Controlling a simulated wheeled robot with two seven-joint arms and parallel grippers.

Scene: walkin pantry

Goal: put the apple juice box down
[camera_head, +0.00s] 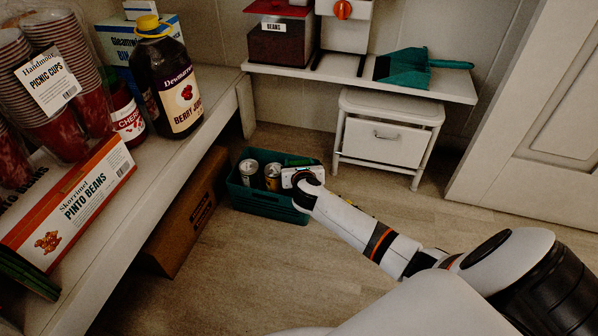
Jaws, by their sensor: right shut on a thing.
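My right arm reaches in from the lower right, and its gripper (301,178) is over the right end of a dark green crate (262,205) on the floor. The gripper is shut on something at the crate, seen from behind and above. The hand and wrist hide most of what it holds, so I cannot make out the apple juice box clearly or tell whether it touches the crate floor. Two cans, one silver-topped (249,170) and one yellowish (272,176), stand in the left and middle of the crate. My left gripper is not in view.
A shelf at left holds cups, a pinto beans box (72,208) and a berry juice bottle (169,85). A brown cardboard box (185,215) stands below it. A white drawer stool (388,135) is behind right of the crate. The floor in front is clear.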

